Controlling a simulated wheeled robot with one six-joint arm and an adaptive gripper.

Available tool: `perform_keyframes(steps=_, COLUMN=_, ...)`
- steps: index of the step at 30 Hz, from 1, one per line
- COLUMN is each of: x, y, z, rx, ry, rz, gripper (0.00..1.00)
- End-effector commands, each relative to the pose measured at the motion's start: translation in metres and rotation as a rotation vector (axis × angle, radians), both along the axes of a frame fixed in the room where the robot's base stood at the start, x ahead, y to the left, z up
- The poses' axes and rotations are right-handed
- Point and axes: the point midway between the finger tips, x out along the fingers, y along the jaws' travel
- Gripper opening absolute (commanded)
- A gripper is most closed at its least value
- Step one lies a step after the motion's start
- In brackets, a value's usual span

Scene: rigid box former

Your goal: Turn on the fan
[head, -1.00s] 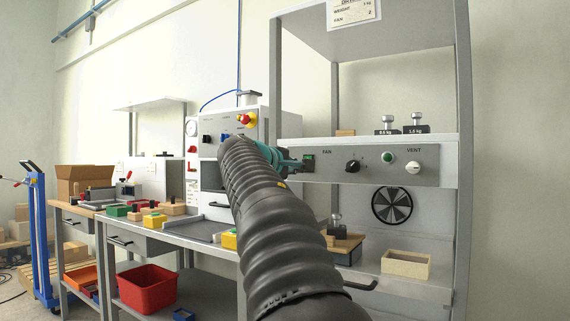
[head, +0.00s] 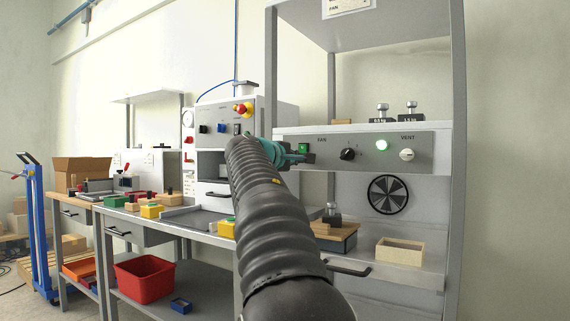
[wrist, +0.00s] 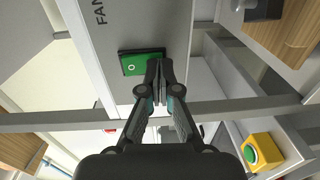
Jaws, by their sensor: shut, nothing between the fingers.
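The green FAN rocker switch (head: 303,148) sits at the left end of the grey control panel (head: 330,160).
A black knob (head: 348,154) and the VENT knob (head: 407,155) are on the same panel. Weights (head: 382,113) stand on the shelf above. Below are a wooden box (head: 400,251) and a drawer handle (head: 345,270). A red emergency button (head: 240,109) is on the neighbouring machine.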

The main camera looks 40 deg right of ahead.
Motion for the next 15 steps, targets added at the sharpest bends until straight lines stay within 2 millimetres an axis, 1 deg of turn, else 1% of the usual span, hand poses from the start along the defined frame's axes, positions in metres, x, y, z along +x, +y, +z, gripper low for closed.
perform_keyframes(steps=5, x=-0.002, y=-0.002, z=0.002, rx=0.002, ry=0.0, rz=-0.003, gripper=0.0)
perform_keyframes(steps=8, x=-0.002, y=0.001, z=0.001, rx=0.002, ry=0.0, rz=-0.003, gripper=0.0)
perform_keyframes(steps=11, x=-0.004, y=0.011, z=-0.002, rx=0.001, ry=-0.002, rz=0.0, gripper=0.0)
perform_keyframes(steps=15, x=-0.011, y=0.033, z=-0.007, rx=0.001, ry=-0.003, rz=0.0, gripper=0.0)
